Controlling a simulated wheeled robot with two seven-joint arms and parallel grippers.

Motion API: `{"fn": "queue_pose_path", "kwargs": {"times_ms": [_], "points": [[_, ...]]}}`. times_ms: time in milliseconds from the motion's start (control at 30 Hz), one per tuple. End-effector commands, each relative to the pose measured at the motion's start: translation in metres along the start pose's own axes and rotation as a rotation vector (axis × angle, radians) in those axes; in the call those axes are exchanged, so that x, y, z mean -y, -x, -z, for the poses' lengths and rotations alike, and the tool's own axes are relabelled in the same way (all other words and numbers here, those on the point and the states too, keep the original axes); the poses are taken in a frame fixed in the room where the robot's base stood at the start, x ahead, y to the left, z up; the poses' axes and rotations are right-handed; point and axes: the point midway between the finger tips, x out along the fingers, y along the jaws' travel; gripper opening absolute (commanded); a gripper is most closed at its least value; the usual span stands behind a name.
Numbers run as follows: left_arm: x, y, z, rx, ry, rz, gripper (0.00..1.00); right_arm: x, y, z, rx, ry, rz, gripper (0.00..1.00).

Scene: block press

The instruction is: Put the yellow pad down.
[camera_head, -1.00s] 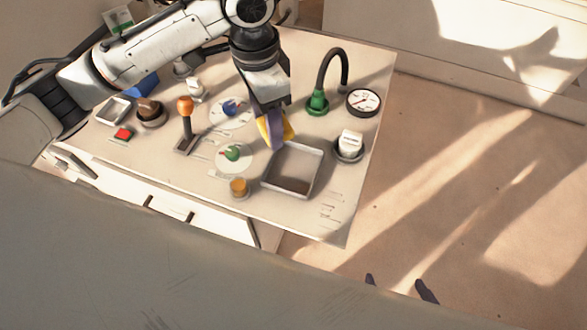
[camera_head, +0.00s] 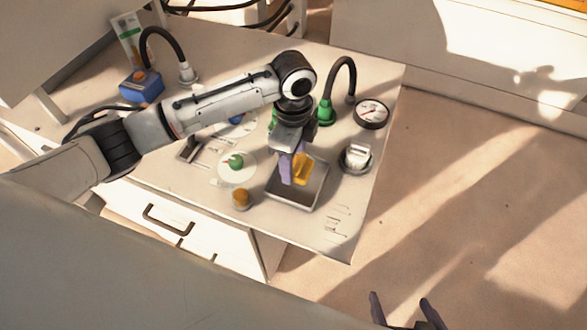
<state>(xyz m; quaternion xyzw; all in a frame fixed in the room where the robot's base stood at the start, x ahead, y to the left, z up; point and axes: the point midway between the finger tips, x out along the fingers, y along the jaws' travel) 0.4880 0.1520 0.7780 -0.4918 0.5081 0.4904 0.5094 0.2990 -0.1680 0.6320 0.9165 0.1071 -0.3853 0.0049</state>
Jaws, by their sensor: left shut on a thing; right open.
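My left gripper (camera_head: 294,170) points down over the square metal tray (camera_head: 317,197) near the right part of the table. It is shut on the yellow pad (camera_head: 303,168), which shows beside a purple finger. The pad is low, at or within the tray's outline. I cannot tell whether it touches the tray floor. My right gripper (camera_head: 404,308) is open and empty at the bottom edge, off the table, with only its dark fingers showing.
A white rocker switch (camera_head: 357,157) and a round gauge (camera_head: 371,113) stand right of the tray. A green-based hose (camera_head: 326,112) is behind it. An orange knob (camera_head: 241,198) and a green-handled dial (camera_head: 236,162) are to its left.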

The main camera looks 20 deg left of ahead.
Motion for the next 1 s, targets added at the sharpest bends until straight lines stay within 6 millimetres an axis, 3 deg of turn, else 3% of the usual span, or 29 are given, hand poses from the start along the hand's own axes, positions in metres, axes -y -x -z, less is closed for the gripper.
{"fn": "queue_pose_path", "kwargs": {"times_ms": [100, 200, 633, 667, 733, 1000], "points": [[-0.001, -0.022, 0.000, 0.002, 0.000, -0.003, 0.32, 0.000, -0.001, -0.004, 0.006, 0.001, 0.000, 0.85], [-0.001, -0.032, 0.000, 0.001, 0.000, -0.002, 0.32, 0.000, -0.001, -0.005, 0.010, 0.001, 0.001, 0.85], [-0.001, -0.038, 0.000, 0.001, 0.000, 0.000, 0.32, 0.001, 0.000, -0.005, 0.009, 0.001, 0.002, 0.85], [0.000, -0.037, 0.000, 0.001, 0.000, 0.000, 0.55, 0.001, 0.000, -0.005, 0.009, 0.001, 0.002, 0.85], [0.000, -0.037, 0.000, 0.001, 0.000, 0.000, 0.67, 0.001, 0.000, -0.005, 0.008, 0.001, 0.002, 0.85], [0.000, -0.037, 0.000, 0.001, 0.000, 0.000, 0.69, 0.001, 0.000, -0.004, 0.007, 0.001, 0.002, 0.85]]}}
